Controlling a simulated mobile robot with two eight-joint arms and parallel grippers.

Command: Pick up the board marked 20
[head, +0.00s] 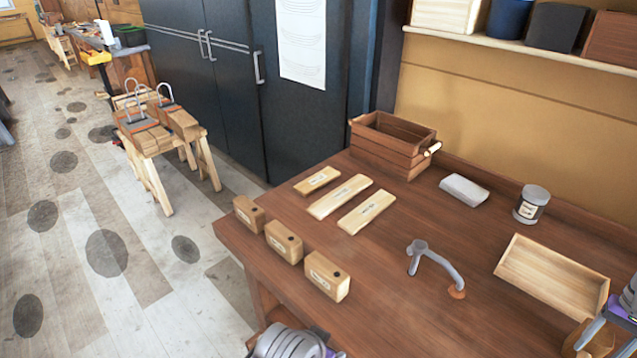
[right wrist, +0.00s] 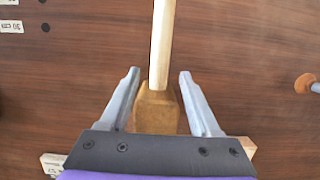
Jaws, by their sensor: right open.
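Three pale boards with small labels lie flat and apart on the workbench in the head view: a short board (head: 317,180), a longer middle board (head: 328,204) and a longer near board (head: 352,224). Their labels are too small to read, so I cannot tell which is marked 20. My right gripper (head: 603,338) is at the lower right, far from the boards. In the right wrist view, its open fingers (right wrist: 155,98) stand either side of a brown block (right wrist: 155,112) with a pale handle, like a mallet, with gaps on both sides. My left gripper's fingers are out of view.
Three labelled wooden blocks with holes (head: 327,275) line the bench's left edge. A slatted crate (head: 383,158), a grey block (head: 464,189), a can (head: 531,204), a curved grey tool (head: 440,263) and a shallow wooden tray (head: 508,262) surround open bench (head: 395,310).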

